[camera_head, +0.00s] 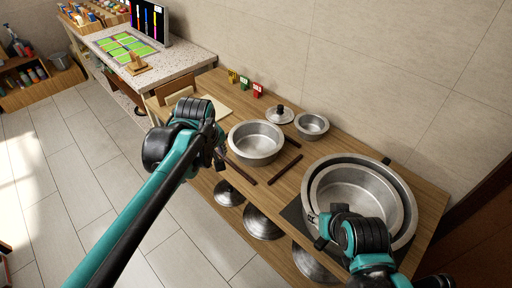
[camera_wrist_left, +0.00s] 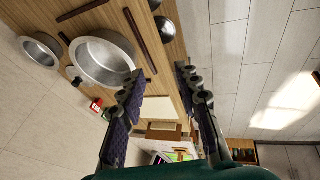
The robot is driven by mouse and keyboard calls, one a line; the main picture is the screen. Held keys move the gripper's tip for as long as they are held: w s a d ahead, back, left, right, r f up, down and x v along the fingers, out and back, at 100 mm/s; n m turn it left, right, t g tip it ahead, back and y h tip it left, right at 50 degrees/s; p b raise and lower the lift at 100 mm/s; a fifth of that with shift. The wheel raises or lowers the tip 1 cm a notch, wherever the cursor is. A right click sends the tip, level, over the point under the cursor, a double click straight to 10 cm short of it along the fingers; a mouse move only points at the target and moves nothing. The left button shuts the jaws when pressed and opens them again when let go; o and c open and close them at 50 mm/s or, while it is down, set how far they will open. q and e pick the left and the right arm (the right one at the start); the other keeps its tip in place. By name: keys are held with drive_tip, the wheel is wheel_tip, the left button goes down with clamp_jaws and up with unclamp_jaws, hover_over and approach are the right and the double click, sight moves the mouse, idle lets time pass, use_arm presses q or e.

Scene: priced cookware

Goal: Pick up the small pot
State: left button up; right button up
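The small metal pot (camera_head: 312,125) stands on the wooden table, near the wall, right of a lid. It also shows at the left of the left wrist view (camera_wrist_left: 40,50). A medium pot (camera_head: 256,142) stands nearer my left gripper. My left gripper (camera_head: 219,155) is left of the medium pot, away from the small pot. In the left wrist view its fingers (camera_wrist_left: 158,72) are spread with nothing between them. My right gripper (camera_head: 325,228) is in front of the large pots; its fingers are not clear.
Large nested pots (camera_head: 405,205) stand at the table's right. A lid (camera_head: 280,115) and small coloured price blocks (camera_head: 244,83) lie near the wall. Dark strips (camera_head: 288,168) lie around the medium pot. Several lids (camera_head: 262,222) are on the shelf below. The floor at left is clear.

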use_arm(q)
drive_tip(key=w+d+f+n+g, duration=0.1)
drive_tip(key=w+d+f+n, duration=0.2)
drive_tip(key=w+d+f, duration=0.1)
drive_tip(key=w+d+f+n+g+y+b, duration=0.1)
drive_tip(key=w+d+f+n, duration=0.3)
drive_tip(key=w, duration=0.4)
drive_tip(key=w+d+f+n+g, duration=0.1)
drive_tip(key=w+d+f+n, duration=0.3)
drive_tip(key=w+d+f, duration=0.2)
drive_tip(key=shift+w+f, duration=0.25)
drive_tip(key=shift+f, duration=0.15)
drive_tip(key=b, duration=0.3)
hover_over(259, 166)
wheel_tip(259, 166, down, 8)
drive_tip(key=shift+r, duration=0.2)
drive_tip(key=shift+c, duration=0.6)
clamp_jaws()
